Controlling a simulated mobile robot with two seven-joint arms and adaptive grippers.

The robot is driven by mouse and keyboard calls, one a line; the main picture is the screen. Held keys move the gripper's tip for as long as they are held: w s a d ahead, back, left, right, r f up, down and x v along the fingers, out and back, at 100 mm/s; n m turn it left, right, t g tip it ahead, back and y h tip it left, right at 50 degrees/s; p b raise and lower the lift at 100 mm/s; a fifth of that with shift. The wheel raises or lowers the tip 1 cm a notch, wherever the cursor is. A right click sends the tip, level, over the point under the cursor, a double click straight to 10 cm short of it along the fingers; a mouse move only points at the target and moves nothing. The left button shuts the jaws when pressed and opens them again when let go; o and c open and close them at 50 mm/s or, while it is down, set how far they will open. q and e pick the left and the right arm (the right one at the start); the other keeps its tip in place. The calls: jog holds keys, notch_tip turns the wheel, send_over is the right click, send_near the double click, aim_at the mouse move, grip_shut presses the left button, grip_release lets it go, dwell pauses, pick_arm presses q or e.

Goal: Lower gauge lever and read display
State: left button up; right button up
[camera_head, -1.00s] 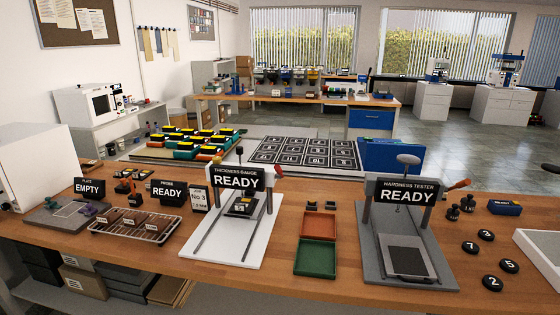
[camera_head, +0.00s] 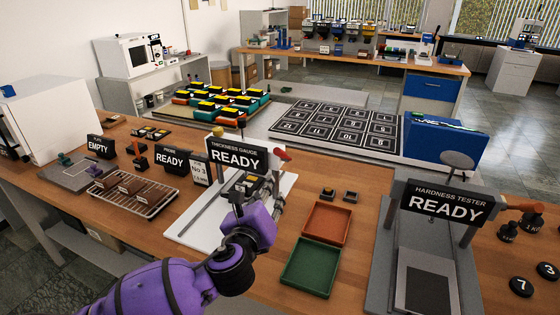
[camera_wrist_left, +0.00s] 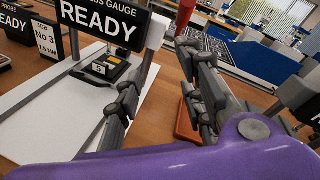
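The thickness gauge (camera_head: 214,215) stands on the bench as a white frame. Its display (camera_head: 238,155) reads READY, and the READY text also shows in the left wrist view (camera_wrist_left: 95,22). The red-tipped gauge lever (camera_head: 282,155) sticks out at the gauge's upper right; its red part is at the top of the wrist view (camera_wrist_left: 186,12). A dark block with a numbered label (camera_wrist_left: 112,68) sits on the gauge. My left gripper (camera_head: 264,190) is in front of the gauge, below the lever and apart from it. Its fingers (camera_wrist_left: 167,68) are spread and empty.
An orange tray (camera_head: 345,224) and a green tray (camera_head: 328,267) lie right of the gauge. The hardness tester (camera_head: 375,275), also reading READY, stands farther right. A wire rack (camera_head: 176,187) with brown blocks and small signs are to the left.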

aim_at(279, 152)
pick_arm(q)
jog(key=w+d+r+m, duration=0.1)
jog(key=w+r, duration=0.1)
jog(key=w, duration=0.1)
jog(key=w+r+m+t+h, duration=0.1)
jog(key=w+r+m, duration=0.1)
jog(key=w, duration=0.2)
jog(key=w+d+r+m, duration=0.1)
jog(key=w+r+m, duration=0.1)
jog(key=w, duration=0.1)
jog(key=shift+w+d+h, duration=0.15)
jog(key=shift+d+h, duration=0.2)
jog(key=shift+h, duration=0.05)
jog(key=shift+w, duration=0.4)
pick_arm(e)
jog(key=shift+s+f, duration=0.2)
jog(key=shift+s, duration=0.05)
pick_arm(q)
jog(key=shift+c, duration=0.4)
grip_shut()
pick_arm(e)
jog(key=shift+s+d+f, duration=0.15)
jog(key=shift+s, duration=0.4)
